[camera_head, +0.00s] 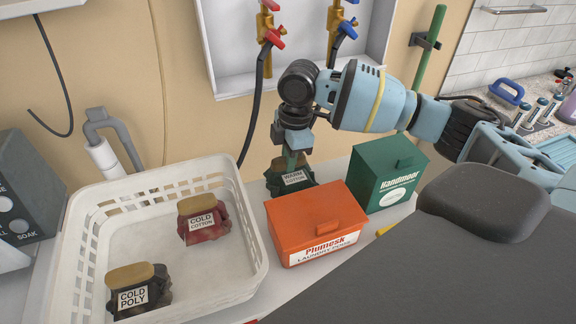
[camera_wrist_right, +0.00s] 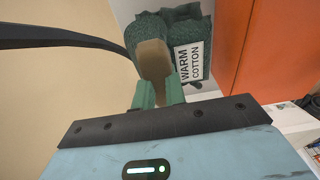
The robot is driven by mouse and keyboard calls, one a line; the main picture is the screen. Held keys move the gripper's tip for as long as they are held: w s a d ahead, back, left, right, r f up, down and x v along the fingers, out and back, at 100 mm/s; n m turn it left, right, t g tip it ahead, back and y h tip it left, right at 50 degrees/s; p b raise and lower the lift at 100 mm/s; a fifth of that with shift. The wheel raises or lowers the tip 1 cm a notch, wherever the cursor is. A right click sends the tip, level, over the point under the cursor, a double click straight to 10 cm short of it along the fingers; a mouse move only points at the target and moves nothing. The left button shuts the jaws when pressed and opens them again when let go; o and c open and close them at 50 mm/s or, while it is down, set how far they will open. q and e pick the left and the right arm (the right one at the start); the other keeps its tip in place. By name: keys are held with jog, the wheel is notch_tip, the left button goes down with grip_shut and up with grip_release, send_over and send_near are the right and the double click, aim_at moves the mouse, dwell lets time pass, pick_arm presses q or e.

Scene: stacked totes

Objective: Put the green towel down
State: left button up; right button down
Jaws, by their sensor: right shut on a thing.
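The green towel (camera_head: 291,182) is a dark green bundle with a tan band and a "WARM COTTON" label. My right gripper (camera_head: 292,156) points down from above and is shut on the towel's top. In the right wrist view the green fingers (camera_wrist_right: 158,92) close on the tan band of the towel (camera_wrist_right: 188,28), and the label faces the camera. My left gripper is not in view.
The white basket (camera_head: 262,240) holds a red "COLD COTTON" bundle (camera_head: 203,219) and a dark "COLD POLY" bundle (camera_head: 138,291). An orange laundry box (camera_head: 313,215) and a green "Handmoor" box (camera_head: 386,170) stand to the right of the towel. Taps and a hose (camera_head: 257,100) are behind.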

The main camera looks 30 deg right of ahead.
jog(key=shift+f, duration=1.15)
jog(key=shift+f, duration=0.15)
jog(key=c, duration=1.5)
grip_release()
jog(key=shift+o, duration=0.2)
